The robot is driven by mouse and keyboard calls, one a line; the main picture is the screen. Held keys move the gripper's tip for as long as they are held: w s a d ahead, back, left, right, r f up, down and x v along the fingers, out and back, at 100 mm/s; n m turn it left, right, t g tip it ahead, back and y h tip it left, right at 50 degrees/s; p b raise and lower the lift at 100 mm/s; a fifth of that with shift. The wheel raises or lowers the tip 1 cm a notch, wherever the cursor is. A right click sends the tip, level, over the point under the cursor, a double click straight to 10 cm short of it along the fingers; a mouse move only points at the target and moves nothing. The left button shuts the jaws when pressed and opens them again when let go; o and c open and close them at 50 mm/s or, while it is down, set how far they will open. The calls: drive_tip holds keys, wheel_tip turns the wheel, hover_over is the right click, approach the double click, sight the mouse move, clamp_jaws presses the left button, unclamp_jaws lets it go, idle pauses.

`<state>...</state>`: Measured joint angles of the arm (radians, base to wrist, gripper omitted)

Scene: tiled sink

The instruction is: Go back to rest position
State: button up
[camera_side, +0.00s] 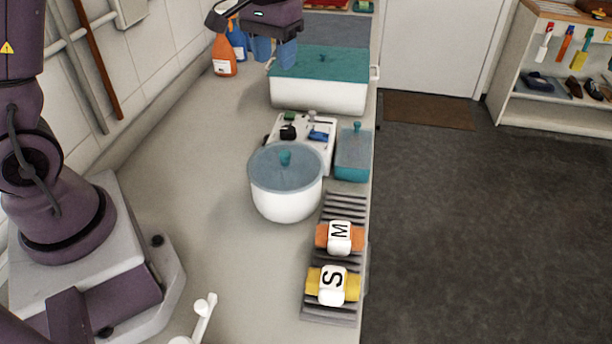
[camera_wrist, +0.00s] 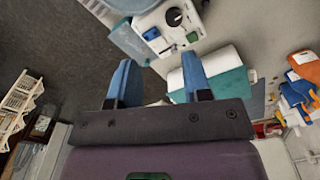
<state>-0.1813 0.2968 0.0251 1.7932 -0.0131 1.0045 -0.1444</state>
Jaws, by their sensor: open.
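My gripper (camera_side: 262,50) hangs at the top of the side view, over the far end of the counter near a large white box with a teal lid (camera_side: 322,62). Its two blue fingers are apart with nothing visible between them. In the wrist view the two blue fingers (camera_wrist: 160,84) also stand apart and empty. The white box with its teal lid (camera_wrist: 229,84) shows behind the right finger there. How far the fingers are from the lid is hard to tell.
A white pot with a grey-blue lid (camera_side: 286,180), a small stove-like unit (camera_side: 318,150) and a teal container (camera_side: 353,152) stand mid-counter. A ribbed rack (camera_side: 345,208) holds orange and yellow pieces marked M and S. Spray bottles (camera_side: 223,56) stand by the wall.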

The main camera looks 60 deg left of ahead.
drive_tip(key=s+d+r+m+t, duration=0.2)
drive_tip(key=s+d+r, duration=0.2)
drive_tip(key=s, duration=0.5)
drive_tip(key=s+d+r+m+t, duration=0.2)
drive_tip(key=s+d+r+t, duration=0.1)
drive_tip(key=s, duration=0.7)
drive_tip(key=shift+d+r, duration=0.4)
drive_tip(key=shift+d, duration=0.05)
